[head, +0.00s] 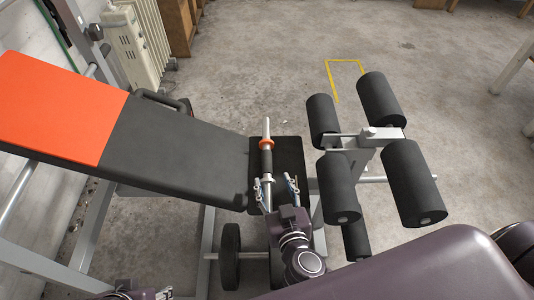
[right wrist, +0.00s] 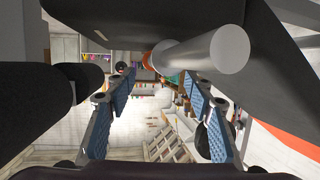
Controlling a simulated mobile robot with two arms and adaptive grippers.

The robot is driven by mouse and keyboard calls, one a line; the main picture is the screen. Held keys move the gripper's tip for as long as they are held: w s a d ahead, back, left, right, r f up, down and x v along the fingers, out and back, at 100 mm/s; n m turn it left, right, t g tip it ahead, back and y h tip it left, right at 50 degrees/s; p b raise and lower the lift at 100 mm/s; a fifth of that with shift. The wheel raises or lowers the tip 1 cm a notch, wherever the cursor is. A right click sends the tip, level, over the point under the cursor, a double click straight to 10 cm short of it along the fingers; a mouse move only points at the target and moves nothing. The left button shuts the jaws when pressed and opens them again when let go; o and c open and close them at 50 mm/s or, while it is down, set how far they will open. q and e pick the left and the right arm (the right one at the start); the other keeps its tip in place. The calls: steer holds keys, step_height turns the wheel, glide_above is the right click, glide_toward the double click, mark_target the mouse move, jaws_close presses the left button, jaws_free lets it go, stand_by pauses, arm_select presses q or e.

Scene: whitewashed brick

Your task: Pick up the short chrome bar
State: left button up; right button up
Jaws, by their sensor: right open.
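The short chrome bar (head: 267,128) has a black grip and an orange collar and lies along the black seat pad (head: 290,153). My right gripper (head: 275,184) is open at its near end, and in the head view the bar passes between the fingers, nearer the left one. In the right wrist view the bar's round chrome end (right wrist: 232,50) shows above the open fingers (right wrist: 160,80), which hold nothing. I cannot tell whether they touch the bar. My left gripper (head: 150,295) is only partly in view at the bottom left edge; its jaws are unclear.
A bench backrest (head: 175,150) with an orange end (head: 60,105) rises to the left. Black foam rollers (head: 413,183) on a metal frame stand close on the right. A weight plate (head: 229,255) is below. A radiator (head: 135,45) stands at the back left. Floor beyond is clear.

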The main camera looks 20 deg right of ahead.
mark_target(268, 170)
steer(key=shift+x, duration=3.85)
steer(key=shift+f, duration=0.1)
jaws_close()
